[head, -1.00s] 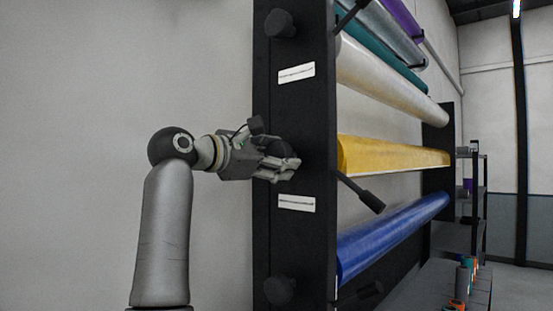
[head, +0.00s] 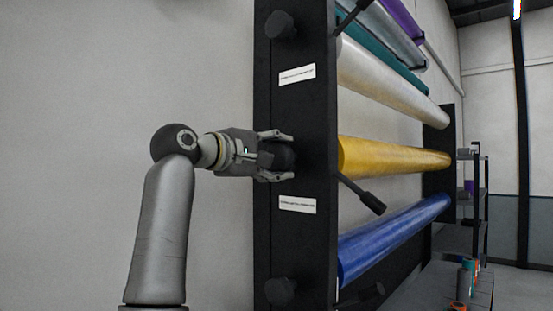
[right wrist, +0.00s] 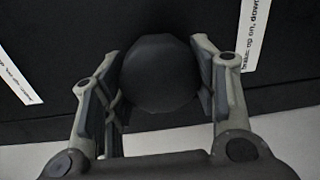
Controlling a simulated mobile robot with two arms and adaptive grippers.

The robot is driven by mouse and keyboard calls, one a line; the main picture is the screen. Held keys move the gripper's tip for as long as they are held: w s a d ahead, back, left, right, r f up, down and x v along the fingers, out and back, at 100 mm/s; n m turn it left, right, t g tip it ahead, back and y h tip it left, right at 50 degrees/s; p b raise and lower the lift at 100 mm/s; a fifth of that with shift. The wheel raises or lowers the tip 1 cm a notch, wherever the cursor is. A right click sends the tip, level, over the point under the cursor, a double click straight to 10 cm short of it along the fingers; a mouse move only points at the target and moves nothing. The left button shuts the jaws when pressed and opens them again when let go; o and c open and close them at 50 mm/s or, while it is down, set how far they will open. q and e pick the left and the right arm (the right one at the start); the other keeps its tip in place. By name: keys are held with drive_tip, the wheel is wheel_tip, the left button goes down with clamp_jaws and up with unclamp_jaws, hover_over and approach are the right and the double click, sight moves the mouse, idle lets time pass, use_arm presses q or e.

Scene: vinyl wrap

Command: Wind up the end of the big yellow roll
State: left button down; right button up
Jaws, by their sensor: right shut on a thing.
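The big yellow roll (head: 395,158) lies across the black rack in the head view, between a white roll above and a blue roll below. Its surface looks smooth and round, with no loose end that I can make out. A dark round knob (head: 280,156) sticks out of the rack's end panel, level with the yellow roll. My right gripper (head: 289,157) is shut on this knob, one finger above and one below. In the right wrist view the knob (right wrist: 160,72) sits between the two fingers. My left gripper is not in view.
The black end panel (head: 305,115) carries two white labels and more knobs above and below. A black lever (head: 362,195) juts out under the yellow roll. The blue roll (head: 395,238) is lower down. A bench with small items stands at lower right.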

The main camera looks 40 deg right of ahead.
drive_tip(key=shift+m, duration=0.4)
drive_tip(key=o, duration=1)
drive_tip(key=shift+a, duration=0.15)
drive_tip(key=a, duration=0.7)
drive_tip(key=s+a, duration=0.1)
drive_tip(key=a, duration=0.3)
drive_tip(key=shift+a+r, duration=0.25)
drive_tip(key=shift+a, duration=0.05)
drive_tip(key=shift+a, duration=0.1)
